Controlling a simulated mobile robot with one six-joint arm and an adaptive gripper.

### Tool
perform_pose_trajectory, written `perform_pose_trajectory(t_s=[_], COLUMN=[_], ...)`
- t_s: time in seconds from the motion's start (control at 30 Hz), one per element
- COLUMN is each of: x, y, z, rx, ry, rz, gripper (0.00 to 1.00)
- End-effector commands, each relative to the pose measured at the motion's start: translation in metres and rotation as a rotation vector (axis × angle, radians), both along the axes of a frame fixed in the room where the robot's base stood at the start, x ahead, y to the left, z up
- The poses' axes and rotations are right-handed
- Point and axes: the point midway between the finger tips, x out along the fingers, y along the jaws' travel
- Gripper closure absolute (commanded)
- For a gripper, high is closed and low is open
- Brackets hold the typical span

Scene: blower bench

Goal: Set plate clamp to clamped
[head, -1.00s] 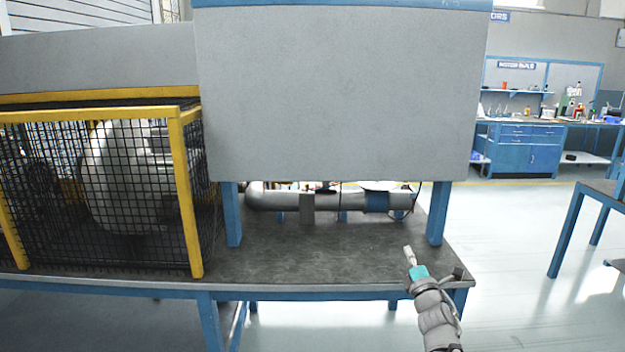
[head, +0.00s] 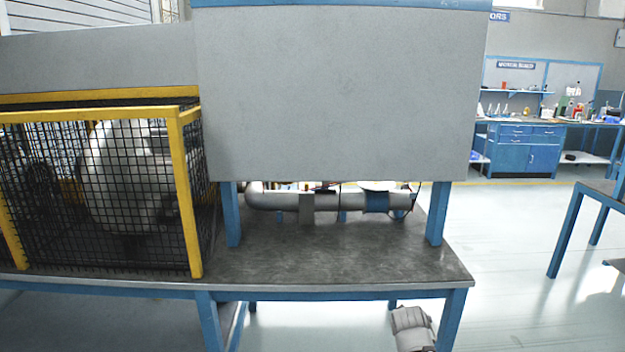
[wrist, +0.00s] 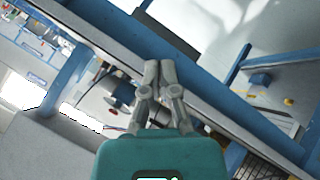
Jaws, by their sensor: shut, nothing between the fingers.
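My gripper (wrist: 160,70) shows in the wrist view, its two grey fingers shut together with nothing between them. In the head view the gripper is out of the picture; only a grey link of my arm shows at the bottom, right of centre. I cannot make out the plate clamp for certain in either view. Beyond the fingers in the wrist view runs a long blue-edged beam (wrist: 245,110), tilted across the picture. To its right a small yellow part (wrist: 260,79) sits on a pale surface.
In the head view a large grey panel (head: 340,95) on blue posts hides much above the bench top (head: 330,255). A grey pipe (head: 275,201) with a blue band lies under it. A yellow-framed mesh cage (head: 188,195) stands at left. Open floor lies to the right.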

Motion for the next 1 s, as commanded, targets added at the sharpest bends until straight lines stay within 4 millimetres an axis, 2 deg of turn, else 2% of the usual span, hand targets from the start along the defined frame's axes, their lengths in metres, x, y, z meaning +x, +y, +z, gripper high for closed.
perform_pose_trajectory(t_s=[0.2, 0.4, 0.9, 1.0], x=[-0.039, -0.078, -0.134, -0.135], y=[0.027, 0.053, 0.089, 0.089], z=[-0.034, -0.053, -0.062, -0.051], rx=[0.211, 0.352, 0.484, 0.485], ry=[0.222, 0.419, 0.701, 0.703], rz=[-0.154, -0.285, -0.459, -0.462], gripper=[1.00, 1.00, 1.00, 1.00])
